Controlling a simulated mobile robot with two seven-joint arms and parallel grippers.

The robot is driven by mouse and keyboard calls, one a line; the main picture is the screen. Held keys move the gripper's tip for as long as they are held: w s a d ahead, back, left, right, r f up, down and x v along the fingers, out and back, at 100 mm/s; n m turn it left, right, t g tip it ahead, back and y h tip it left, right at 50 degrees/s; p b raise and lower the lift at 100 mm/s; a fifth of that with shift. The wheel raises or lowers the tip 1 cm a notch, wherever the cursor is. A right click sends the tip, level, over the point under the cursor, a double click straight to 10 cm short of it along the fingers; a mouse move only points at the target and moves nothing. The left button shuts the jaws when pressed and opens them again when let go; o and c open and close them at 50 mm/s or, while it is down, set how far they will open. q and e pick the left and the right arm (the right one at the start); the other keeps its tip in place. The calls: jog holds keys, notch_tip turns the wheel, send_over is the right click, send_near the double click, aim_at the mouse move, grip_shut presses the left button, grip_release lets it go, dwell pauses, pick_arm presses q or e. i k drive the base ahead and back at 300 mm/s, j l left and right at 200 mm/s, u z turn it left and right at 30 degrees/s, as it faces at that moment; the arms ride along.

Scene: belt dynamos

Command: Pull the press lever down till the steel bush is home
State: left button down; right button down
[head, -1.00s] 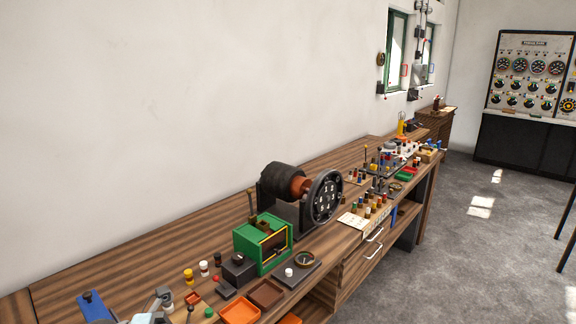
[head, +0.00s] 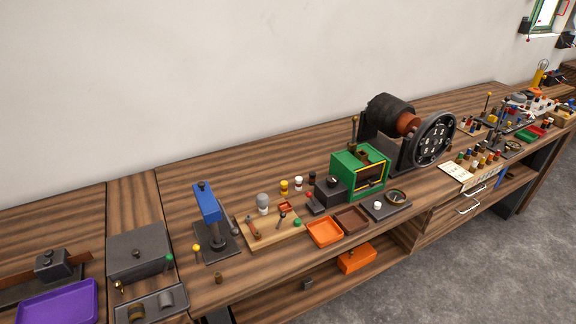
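A blue press (head: 208,205) stands upright on a dark base plate (head: 214,252) near the middle of the bench. A thin stalk with a yellow knob (head: 196,248) rises at the left of its base; I cannot tell whether it is the press lever. A grey tray (head: 155,304) at the front left holds small cylindrical pieces, one of them light grey (head: 166,299). I cannot tell which piece is the steel bush, or whether one sits in the press. Neither of my grippers shows in the head view.
Right of the press are a wooden board (head: 270,236) with small tools, an orange tray (head: 324,232), a brown tray (head: 352,219) and a green box (head: 345,166). A grey box (head: 138,250) and purple tray (head: 58,302) lie left. The bench behind the press is clear.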

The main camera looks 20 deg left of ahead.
aim_at(235, 232)
jog(key=i+l, duration=0.4)
jog(key=l, duration=0.15)
jog(key=u, duration=1.5)
jog(key=l, duration=0.1)
